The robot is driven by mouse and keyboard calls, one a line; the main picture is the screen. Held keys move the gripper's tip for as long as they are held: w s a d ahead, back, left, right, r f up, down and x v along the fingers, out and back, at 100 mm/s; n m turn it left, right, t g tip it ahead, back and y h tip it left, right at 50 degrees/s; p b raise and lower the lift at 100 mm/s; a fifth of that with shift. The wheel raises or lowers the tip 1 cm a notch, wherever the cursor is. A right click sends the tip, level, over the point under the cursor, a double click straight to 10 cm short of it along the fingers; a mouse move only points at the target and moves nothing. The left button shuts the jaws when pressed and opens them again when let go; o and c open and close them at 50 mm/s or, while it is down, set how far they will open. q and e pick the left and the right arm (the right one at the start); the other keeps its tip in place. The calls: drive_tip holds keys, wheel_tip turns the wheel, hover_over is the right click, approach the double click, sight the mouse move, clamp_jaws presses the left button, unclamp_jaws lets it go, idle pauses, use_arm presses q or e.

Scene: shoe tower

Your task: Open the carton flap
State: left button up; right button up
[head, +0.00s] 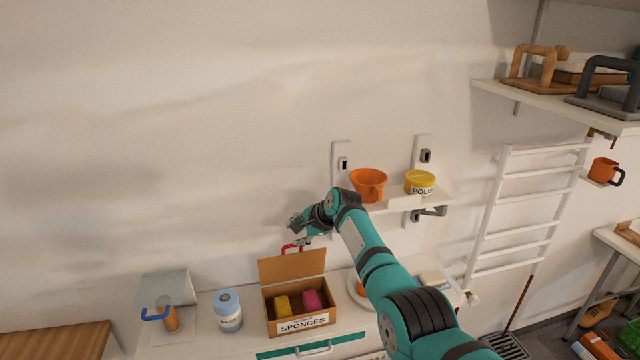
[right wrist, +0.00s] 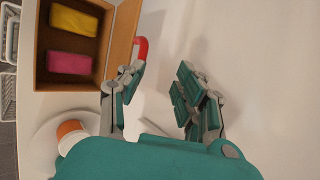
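The cardboard carton (head: 300,322) labelled "SPONGES" stands on the white cabinet top, a yellow and a pink sponge inside. Its flap (head: 292,266) stands up at the back edge, away from the opening. A red handle (head: 291,247) is at the flap's top edge; it also shows in the right wrist view (right wrist: 141,48). My right gripper (head: 298,232) is just above and behind the flap. In the right wrist view, its fingers (right wrist: 158,76) are spread with nothing between them, one finger beside or touching the red handle; contact is unclear. My left gripper is not in view.
A blue-lidded jar (head: 229,312) and a stand with a blue handle (head: 165,310) are left of the carton. An orange cup (head: 369,184) and a yellow polish tin (head: 420,182) sit on a wall shelf (head: 440,198) right of the gripper. The wall is close behind.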

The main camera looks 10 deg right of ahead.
drive_tip(key=s+d+r+p, duration=0.1)
drive_tip(key=d+r, duration=0.1)
drive_tip(key=r, duration=0.4)
drive_tip(key=d+r+p, duration=0.1)
drive_tip(key=d+r, duration=0.2)
drive_tip(key=r, duration=0.4)
drive_tip(key=shift+s+d, duration=0.25)
drive_tip(key=shift+s, duration=0.1)
idle(0.5)
idle(0.3)
drive_tip(key=v, duration=1.2)
